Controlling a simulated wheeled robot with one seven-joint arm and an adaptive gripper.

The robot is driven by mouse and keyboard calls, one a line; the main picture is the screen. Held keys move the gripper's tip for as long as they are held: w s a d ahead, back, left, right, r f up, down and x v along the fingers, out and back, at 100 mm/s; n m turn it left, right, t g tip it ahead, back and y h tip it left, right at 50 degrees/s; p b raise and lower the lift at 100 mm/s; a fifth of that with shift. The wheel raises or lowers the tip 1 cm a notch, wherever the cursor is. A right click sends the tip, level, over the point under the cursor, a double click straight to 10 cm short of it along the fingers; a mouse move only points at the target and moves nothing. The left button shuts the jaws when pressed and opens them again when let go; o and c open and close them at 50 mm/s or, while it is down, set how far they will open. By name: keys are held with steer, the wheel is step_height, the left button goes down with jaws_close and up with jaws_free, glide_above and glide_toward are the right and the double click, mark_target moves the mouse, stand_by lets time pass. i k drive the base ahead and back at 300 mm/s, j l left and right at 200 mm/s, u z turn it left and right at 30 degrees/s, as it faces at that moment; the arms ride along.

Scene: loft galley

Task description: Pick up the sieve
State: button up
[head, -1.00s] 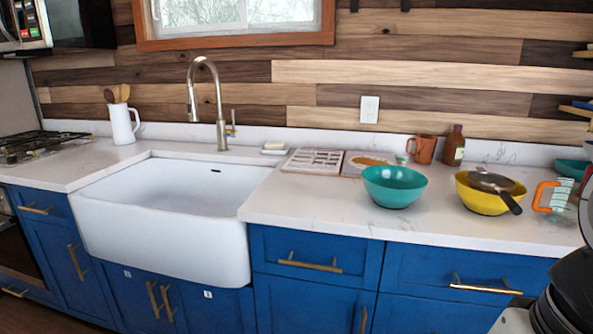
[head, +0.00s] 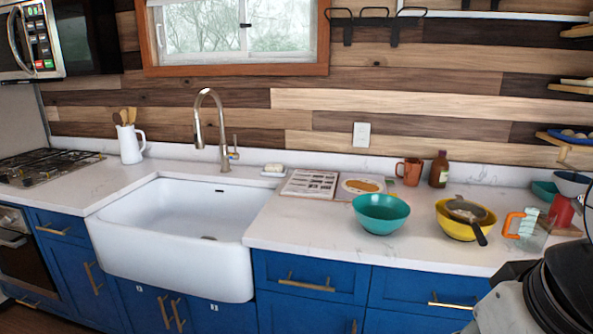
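The sieve (head: 467,211) has a round grey bowl and a black handle (head: 480,234). It rests in the yellow bowl (head: 456,228) on the right part of the white counter. Its handle sticks out over the bowl's front rim, toward the lower right. Parts of my own arm fill the lower right corner of the head view. My gripper itself cannot be made out there.
A teal bowl (head: 381,214) stands left of the yellow bowl. A clear jug with an orange handle (head: 521,224) stands close on its right. A copper mug (head: 410,171) and a brown bottle (head: 439,169) stand behind. The counter front (head: 330,239) is clear.

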mark_target(460, 210)
steer(key=l+u, duration=0.7)
steer(key=u, duration=0.2)
steer(key=k+l, duration=0.1)
steer(key=l, duration=0.3)
steer(key=k+l+u, duration=0.15)
steer(key=l, duration=0.25)
steer(key=k+l, duration=0.1)
steer(key=l, duration=0.3)
steer(key=k+l+u, duration=0.1)
steer(key=l, duration=0.3)
steer(key=k+l, duration=0.15)
steer(key=l, duration=0.25)
steer(key=k+l+u, duration=0.15)
steer(key=l, duration=0.25)
